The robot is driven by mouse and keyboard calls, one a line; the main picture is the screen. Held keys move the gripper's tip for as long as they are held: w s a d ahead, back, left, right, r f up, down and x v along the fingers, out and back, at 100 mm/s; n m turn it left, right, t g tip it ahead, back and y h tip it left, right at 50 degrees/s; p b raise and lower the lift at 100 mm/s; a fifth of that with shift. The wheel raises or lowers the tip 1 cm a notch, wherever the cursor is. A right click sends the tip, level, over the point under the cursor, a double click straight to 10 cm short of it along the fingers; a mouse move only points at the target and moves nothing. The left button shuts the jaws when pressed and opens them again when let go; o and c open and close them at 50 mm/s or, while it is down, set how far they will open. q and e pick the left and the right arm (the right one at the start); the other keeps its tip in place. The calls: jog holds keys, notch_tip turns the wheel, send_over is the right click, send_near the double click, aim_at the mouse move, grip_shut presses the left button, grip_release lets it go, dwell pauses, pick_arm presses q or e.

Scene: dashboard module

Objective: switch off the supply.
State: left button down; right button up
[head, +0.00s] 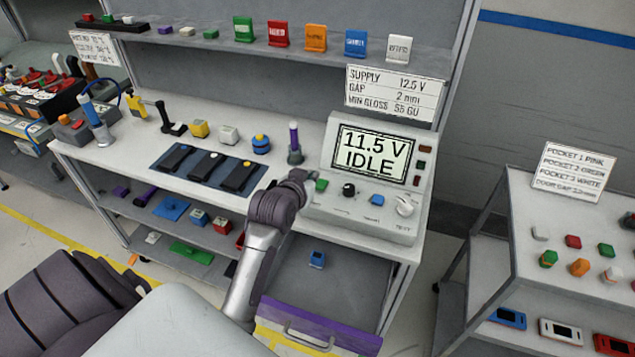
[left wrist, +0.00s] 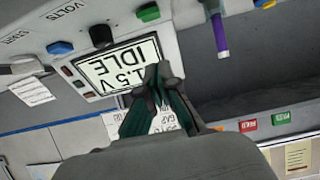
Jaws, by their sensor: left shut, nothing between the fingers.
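The supply (head: 345,218) is a pale console at the right end of the bench. Its screen (head: 371,157) reads 11.5 V IDLE and shows upside down in the left wrist view (left wrist: 118,66). Along its front are a green button (head: 321,185), a black knob (head: 348,190), a blue button (head: 377,200) and a white knob (head: 405,206). The green button also shows in the wrist view (left wrist: 148,12). My left gripper (head: 303,177) is shut and empty, at the console's left side near the green button. Its fingers (left wrist: 158,84) overlap the screen in the wrist view. My right gripper is out of view.
A purple-handled tool (head: 294,142) stands just left of the console. Three dark modules lie on a blue mat (head: 160,161) farther left. A shelf (head: 200,42) with coloured holders overhangs the bench, and a sign (head: 395,92) hangs above the console. A cart (head: 530,222) stands right.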

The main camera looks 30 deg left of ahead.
pick_arm(q)
send_over(317, 194)
jog(key=shift+w+f+p, duration=0.2)
jog(key=shift+f, duration=0.35)
jog(key=shift+w+f+p, duration=0.15)
jog(key=shift+f+p, duration=0.05)
jog(key=shift+f, duration=0.3)
notch_tip(317, 194, down, 3)
jog(key=shift+s+r+p, duration=0.1)
jog(key=shift+r+p, duration=0.05)
jog(key=shift+p, duration=0.2)
jog(key=shift+s+f, duration=0.1)
jog(key=shift+f, duration=0.25)
jog(key=shift+s+d+f, duration=0.1)
jog(key=shift+s+f, duration=0.1)
jog(key=shift+f, duration=0.2)
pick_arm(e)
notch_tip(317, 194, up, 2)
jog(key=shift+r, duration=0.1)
pick_arm(q)
jog(key=shift+f, duration=0.1)
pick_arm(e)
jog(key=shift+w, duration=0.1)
